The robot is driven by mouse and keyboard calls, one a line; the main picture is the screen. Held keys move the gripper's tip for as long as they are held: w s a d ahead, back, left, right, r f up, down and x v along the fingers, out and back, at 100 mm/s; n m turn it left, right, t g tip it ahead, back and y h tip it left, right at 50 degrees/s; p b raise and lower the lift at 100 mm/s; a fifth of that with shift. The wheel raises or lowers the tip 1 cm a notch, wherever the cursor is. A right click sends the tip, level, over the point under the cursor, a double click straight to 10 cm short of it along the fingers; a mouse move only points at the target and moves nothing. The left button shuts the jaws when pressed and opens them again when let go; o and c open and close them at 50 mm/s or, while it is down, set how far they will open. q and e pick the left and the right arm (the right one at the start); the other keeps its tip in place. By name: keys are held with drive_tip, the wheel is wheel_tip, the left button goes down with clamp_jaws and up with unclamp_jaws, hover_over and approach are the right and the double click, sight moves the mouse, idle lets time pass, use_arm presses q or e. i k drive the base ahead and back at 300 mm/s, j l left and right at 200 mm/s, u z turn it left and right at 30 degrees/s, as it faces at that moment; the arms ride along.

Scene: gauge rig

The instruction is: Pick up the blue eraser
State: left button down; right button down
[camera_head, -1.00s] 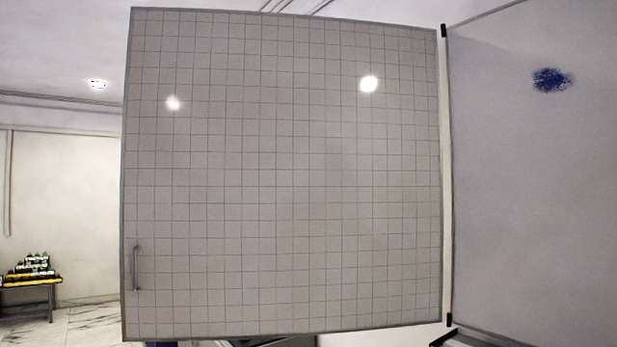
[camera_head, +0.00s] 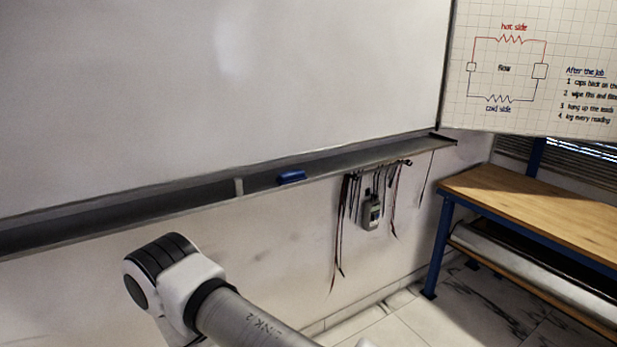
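The blue eraser (camera_head: 292,177) lies on the dark ledge (camera_head: 340,162) along the bottom of the whiteboard, right of a small light divider on that ledge. Nothing touches it from above. One of my arm links shows at the bottom of the view, below and left of the eraser and apart from it. Neither of my grippers is in view.
The whiteboard (camera_head: 330,70) rises behind the ledge. Several leads and a small grey device (camera_head: 371,213) hang below the ledge's right part. A wooden bench (camera_head: 540,200) with blue legs stands at right. A gridded panel (camera_head: 540,60) with a diagram is above it.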

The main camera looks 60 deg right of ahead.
sight(289, 176)
drive_tip(key=z, duration=1.75)
